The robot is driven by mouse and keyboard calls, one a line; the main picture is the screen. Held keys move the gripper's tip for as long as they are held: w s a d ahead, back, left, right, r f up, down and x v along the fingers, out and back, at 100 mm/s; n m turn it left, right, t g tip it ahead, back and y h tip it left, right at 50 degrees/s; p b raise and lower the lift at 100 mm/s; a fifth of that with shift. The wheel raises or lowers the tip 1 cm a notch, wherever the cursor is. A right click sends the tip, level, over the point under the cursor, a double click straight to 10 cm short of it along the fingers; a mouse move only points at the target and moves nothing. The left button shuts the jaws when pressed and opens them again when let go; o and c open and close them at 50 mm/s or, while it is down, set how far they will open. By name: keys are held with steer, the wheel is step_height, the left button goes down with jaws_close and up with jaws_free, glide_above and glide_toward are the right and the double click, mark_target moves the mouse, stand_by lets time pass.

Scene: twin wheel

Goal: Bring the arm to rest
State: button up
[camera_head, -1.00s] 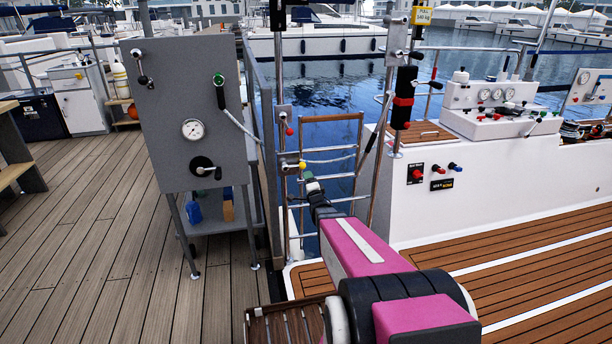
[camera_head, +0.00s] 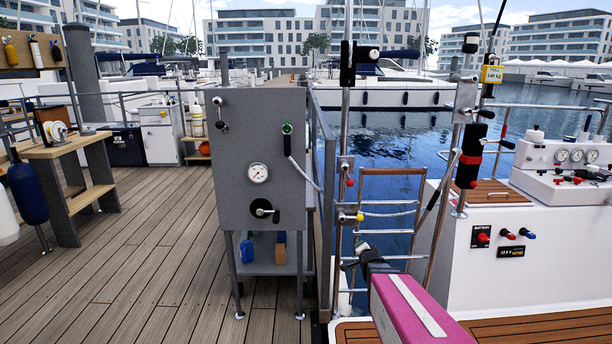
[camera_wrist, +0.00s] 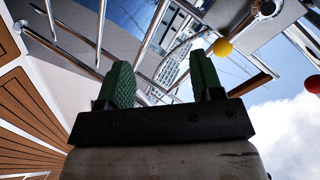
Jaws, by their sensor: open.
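My arm, with its magenta link (camera_head: 415,312), reaches forward from the bottom of the head view toward the gap between dock and boat. My gripper (camera_wrist: 162,88) shows in the wrist view with its two green fingers spread apart and nothing between them. In the head view the gripper end (camera_head: 366,252) is small and partly hidden behind the arm, close to the boarding ladder. A yellow ball knob (camera_wrist: 223,47) appears beyond the right finger in the wrist view; I cannot tell whether they touch.
A grey panel (camera_head: 240,165) with a gauge stands on the dock left of my arm. The ladder (camera_head: 392,171) and steel posts stand around the gripper. The white boat console (camera_head: 565,160) is at right. The dock planks (camera_head: 150,270) at left are open.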

steer(key=s+a+f+n+g, duration=0.1)
steer(key=s+a+n+g, duration=0.2)
steer(key=s, duration=0.8)
steer(key=s+a+n+g+y, duration=0.1)
steer(key=s+a+n+g, duration=0.2)
steer(key=s+n+g, duration=0.5)
steer(key=s+g, duration=0.2)
steer(key=s, duration=0.1)
steer(key=shift+s+f+g, duration=0.3)
steer(key=shift+f+g, duration=0.1)
steer(key=shift+a, duration=0.1)
